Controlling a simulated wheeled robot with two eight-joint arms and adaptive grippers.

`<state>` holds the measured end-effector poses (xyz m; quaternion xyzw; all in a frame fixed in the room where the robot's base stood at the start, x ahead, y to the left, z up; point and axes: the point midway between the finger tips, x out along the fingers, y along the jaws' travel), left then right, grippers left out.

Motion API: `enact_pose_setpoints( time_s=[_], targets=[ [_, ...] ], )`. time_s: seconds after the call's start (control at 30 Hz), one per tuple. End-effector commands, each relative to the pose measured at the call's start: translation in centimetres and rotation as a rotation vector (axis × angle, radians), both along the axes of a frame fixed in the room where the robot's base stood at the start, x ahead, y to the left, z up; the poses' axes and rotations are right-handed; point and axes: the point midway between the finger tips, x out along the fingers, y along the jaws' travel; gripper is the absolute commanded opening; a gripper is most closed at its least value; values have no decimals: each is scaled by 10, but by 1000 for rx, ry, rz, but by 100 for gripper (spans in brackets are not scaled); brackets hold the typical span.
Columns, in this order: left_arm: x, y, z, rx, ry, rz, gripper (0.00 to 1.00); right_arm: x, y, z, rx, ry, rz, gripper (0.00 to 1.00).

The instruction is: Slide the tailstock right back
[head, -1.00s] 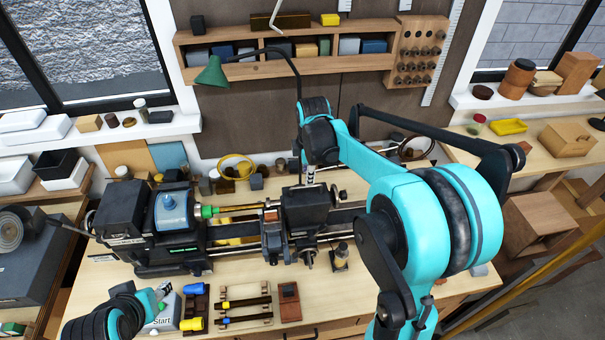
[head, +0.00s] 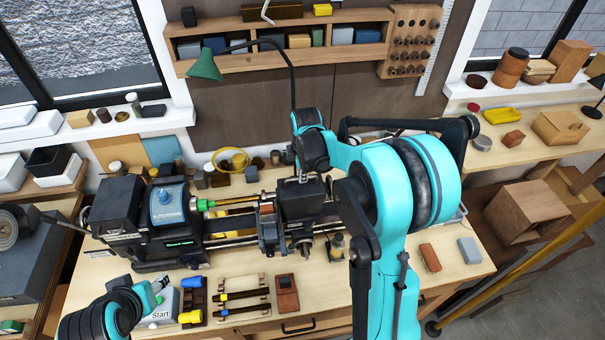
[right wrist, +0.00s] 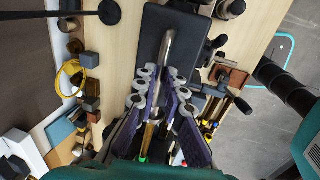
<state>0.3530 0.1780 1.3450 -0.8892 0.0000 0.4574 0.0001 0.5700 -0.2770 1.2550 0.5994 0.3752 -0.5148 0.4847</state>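The lathe's black tailstock (head: 302,200) stands on the bed rails, close to the right of the carriage (head: 268,232). In the right wrist view the tailstock (right wrist: 184,32) lies under my right gripper (right wrist: 160,74), with a silvery curved lever (right wrist: 166,48) on its top. My right gripper's fingers are apart, one on each side of the lever; I see a gap and no clear grip. In the head view this gripper (head: 303,174) is small and partly hidden above the tailstock. My left arm is at the bottom left; its fingers are not clear.
The headstock (head: 165,212) fills the lathe's left end. A tool rack (head: 243,296), a Start box (head: 162,308) and a brown block (head: 287,292) lie in front. A reddish block (head: 430,258) and a grey block (head: 469,250) lie at the bench's right. My right arm hides the bed's right end.

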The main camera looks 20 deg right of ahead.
Motion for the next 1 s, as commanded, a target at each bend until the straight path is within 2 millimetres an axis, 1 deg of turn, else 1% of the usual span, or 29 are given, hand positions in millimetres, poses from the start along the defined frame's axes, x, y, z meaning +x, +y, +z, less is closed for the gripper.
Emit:
enact_pose_setpoints(
  time_s=[0.17,0.27,0.37,0.6,0.7,0.83,1.0],
  targets=[
    [0,0,-2,0,0,0,46,-1,-5,0,-1,-1,-2,0],
    [0,0,-5,0,0,0,46,-5,-19,-1,-2,0,-5,0],
    [0,0,-10,0,0,0,46,-10,-39,-1,-3,0,-7,0],
    [0,0,-23,0,0,0,46,-25,-96,-1,-3,-1,-8,0],
    [0,0,-27,0,0,0,46,-30,-115,-1,-3,0,-7,0],
    [0,0,-30,0,0,0,46,-35,-135,-1,-1,-1,-4,0],
    [0,0,-32,0,0,0,46,-38,-147,0,0,-1,-2,0]
  ],
)
